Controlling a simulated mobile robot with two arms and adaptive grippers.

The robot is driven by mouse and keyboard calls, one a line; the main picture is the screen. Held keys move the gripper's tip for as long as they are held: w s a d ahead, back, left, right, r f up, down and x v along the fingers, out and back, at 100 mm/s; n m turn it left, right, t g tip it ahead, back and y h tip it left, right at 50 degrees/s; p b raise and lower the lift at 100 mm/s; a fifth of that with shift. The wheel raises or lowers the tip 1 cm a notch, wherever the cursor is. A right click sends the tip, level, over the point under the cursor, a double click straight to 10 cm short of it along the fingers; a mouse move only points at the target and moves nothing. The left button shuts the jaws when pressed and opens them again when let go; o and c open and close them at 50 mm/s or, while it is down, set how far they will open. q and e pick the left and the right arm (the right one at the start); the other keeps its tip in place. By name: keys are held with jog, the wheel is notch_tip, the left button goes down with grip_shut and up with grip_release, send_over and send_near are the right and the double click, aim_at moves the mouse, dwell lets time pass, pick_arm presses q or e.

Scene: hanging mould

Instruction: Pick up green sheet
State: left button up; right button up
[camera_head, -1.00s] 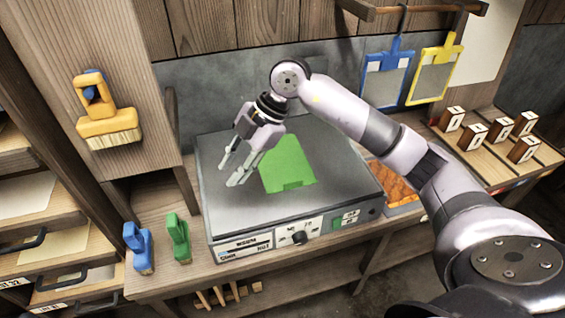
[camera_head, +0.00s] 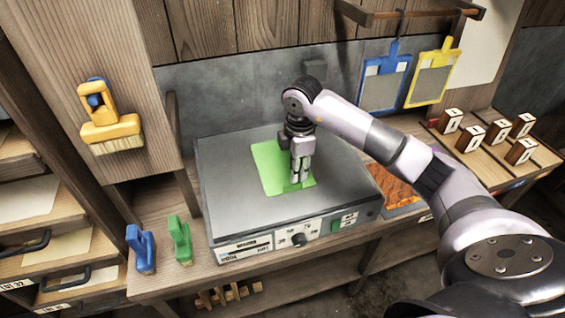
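The green sheet (camera_head: 269,168) lies flat on the dark top of a grey box-shaped device (camera_head: 225,190) on the workbench. My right gripper (camera_head: 299,183) points straight down over the right part of the sheet. Its fingertips are at or very near the sheet's front right area and cover part of it. The two fingers look close together from this side, and whether they are open or shut on the sheet's edge is not clear. My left gripper is not in view.
Blue (camera_head: 140,248) and green (camera_head: 180,240) brushes stand left of the device. A yellow brush (camera_head: 110,130) hangs above them. Blue (camera_head: 384,80) and yellow (camera_head: 433,76) framed tools hang behind. Several wooden stamps (camera_head: 470,138) and an orange-brown slab (camera_head: 393,187) are to the right.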

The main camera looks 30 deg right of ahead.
aim_at(293, 185)
jog(key=shift+f, duration=0.6)
jog(key=shift+a+f+p, duration=0.2)
jog(key=shift+f+p, duration=0.15)
jog(key=shift+p, duration=0.1)
notch_tip(293, 185, down, 4)
jog(key=shift+w+a+r+p, duration=0.1)
jog(key=shift+a+r+p, duration=0.1)
jog(key=shift+p, duration=0.65)
jog(key=shift+f, duration=0.45)
grip_shut()
